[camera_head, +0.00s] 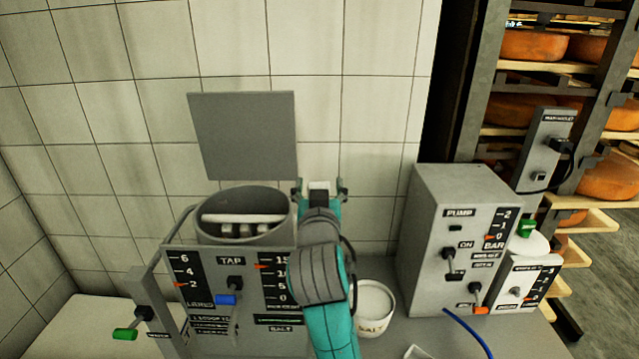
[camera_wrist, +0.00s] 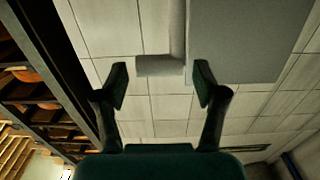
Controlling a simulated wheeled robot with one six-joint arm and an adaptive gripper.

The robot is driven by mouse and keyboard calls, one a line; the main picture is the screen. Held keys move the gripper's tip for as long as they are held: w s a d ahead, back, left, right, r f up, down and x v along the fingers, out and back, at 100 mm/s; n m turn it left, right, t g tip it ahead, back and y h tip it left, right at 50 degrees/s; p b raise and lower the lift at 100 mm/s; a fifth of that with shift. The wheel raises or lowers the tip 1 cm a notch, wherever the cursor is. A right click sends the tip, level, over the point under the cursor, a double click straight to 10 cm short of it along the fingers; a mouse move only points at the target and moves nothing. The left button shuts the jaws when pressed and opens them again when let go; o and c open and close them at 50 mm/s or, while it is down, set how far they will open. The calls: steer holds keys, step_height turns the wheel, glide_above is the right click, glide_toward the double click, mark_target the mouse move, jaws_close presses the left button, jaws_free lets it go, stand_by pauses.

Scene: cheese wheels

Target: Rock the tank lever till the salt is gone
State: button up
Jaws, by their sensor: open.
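The grey tank (camera_head: 226,253) stands at lower centre with its lid (camera_head: 243,137) raised and pale bars inside its round mouth. Its lever with a green handle (camera_head: 125,334) sticks out at the lower left. On the tank front, the litres gauge (camera_head: 187,272) has its orange pointer near 2. The salt gauge (camera_head: 280,272) has its pointer near 15. My gripper (camera_head: 320,190) is open to the right of the tank mouth, far from the green lever. In the wrist view my open fingers (camera_wrist: 160,82) frame a pale block (camera_wrist: 160,65) beside a grey panel; contact cannot be told.
A white salt bucket (camera_head: 374,325) stands right of the tank, partly behind my arm. The grey pump box (camera_head: 453,240) with levers and a blue hose (camera_head: 470,328) is further right. Cheese shelves (camera_head: 560,75) stand behind it. A tiled wall closes the back.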

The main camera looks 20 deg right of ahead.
steer(key=shift+x, duration=0.9)
jaws_close()
